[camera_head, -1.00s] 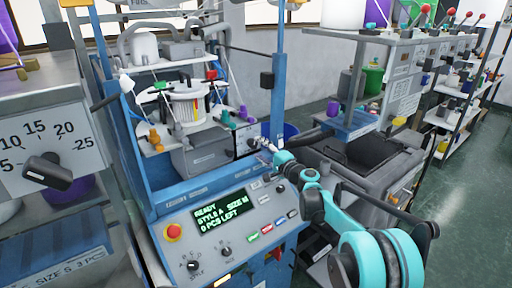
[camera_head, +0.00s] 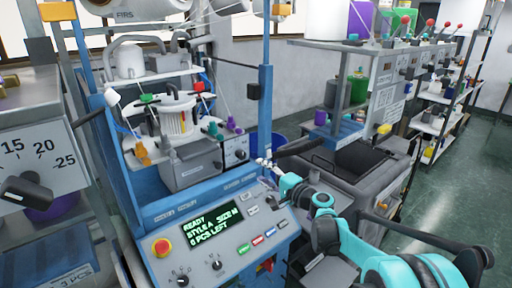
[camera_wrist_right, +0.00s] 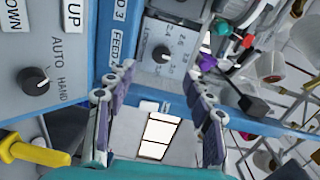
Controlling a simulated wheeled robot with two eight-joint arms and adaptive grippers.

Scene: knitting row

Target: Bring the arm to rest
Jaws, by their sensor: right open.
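My right gripper (camera_head: 266,164) is at the end of my teal and dark arm, by the right post of the blue knitting machine (camera_head: 265,105), above its control panel (camera_head: 225,240). In the right wrist view its two jointed fingers (camera_wrist_right: 160,85) stand apart with nothing between them. A grey panel with a dial (camera_wrist_right: 163,53) shows beyond the fingers. I cannot tell whether the fingers touch the machine. My left gripper is not in view.
The panel has a red button (camera_head: 162,247), a lit display (camera_head: 211,226), knobs and coloured keys. A grey machine with an open dark top (camera_head: 352,160) stands close on the right. Shelves (camera_head: 440,120) line the far right; green floor (camera_head: 480,190) is clear there.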

